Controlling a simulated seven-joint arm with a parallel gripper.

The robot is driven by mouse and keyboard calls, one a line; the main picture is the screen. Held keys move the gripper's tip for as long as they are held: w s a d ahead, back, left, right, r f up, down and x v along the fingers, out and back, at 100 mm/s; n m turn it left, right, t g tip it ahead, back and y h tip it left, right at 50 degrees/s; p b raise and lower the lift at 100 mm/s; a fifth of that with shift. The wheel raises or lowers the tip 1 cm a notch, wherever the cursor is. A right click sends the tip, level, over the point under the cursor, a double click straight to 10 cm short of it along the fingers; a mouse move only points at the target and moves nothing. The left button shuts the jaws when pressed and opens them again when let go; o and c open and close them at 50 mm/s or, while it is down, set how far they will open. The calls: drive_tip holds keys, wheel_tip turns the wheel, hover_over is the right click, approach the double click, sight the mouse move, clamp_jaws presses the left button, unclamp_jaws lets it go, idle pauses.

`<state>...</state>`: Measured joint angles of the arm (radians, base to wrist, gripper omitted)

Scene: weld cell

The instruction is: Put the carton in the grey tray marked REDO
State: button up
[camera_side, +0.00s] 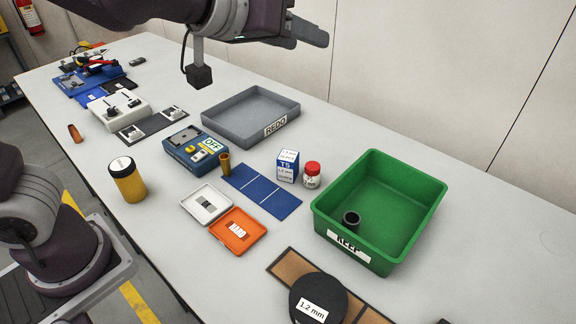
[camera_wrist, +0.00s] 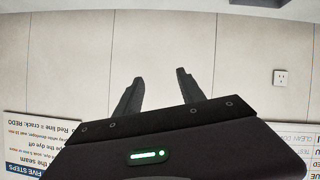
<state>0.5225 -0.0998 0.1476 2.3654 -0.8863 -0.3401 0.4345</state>
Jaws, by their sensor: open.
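The carton (camera_side: 288,166) is a small white and blue box printed "T5". It stands upright at the end of the blue mat, beside a red-capped bottle. The grey tray (camera_side: 222,124) marked REDO is a shallow, empty rectangular tray farther back, left of the carton in the side view. My gripper (camera_side: 312,36) is high above the table at the top of the side view, apart from both. In the wrist view my gripper (camera_wrist: 159,82) has its two fingers apart with nothing between them. The wrist view faces a wall, and neither carton nor tray shows there.
A red-capped bottle (camera_side: 312,178) stands close right of the carton. A green KEEP bin (camera_side: 431,192) holds a dark ring. The blue mat (camera_side: 262,192), an orange tray (camera_side: 256,228), a white tray (camera_side: 190,207) and a yellow jar (camera_side: 128,182) lie nearby. A black block (camera_side: 199,77) hangs above the table.

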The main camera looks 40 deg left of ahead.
drive_tip(key=w+a+f+n+y, duration=0.2)
drive_tip(key=a+f+y, duration=0.2)
drive_tip(key=a+y, duration=0.2)
approach(292, 154)
drive_tip(key=w+a+f, duration=0.2)
drive_tip(key=w+f, duration=0.1)
drive_tip(key=shift+w+a, duration=0.1)
drive_tip(key=shift+w, duration=0.2)
drive_tip(key=x, duration=0.6)
drive_tip(key=shift+w+a+f, duration=0.1)
drive_tip(key=shift+w+a, duration=0.1)
drive_tip(key=shift+w, duration=0.1)
drive_tip(key=shift+w+a+f, duration=0.1)
drive_tip(key=shift+w, duration=0.3)
clamp_jaws()
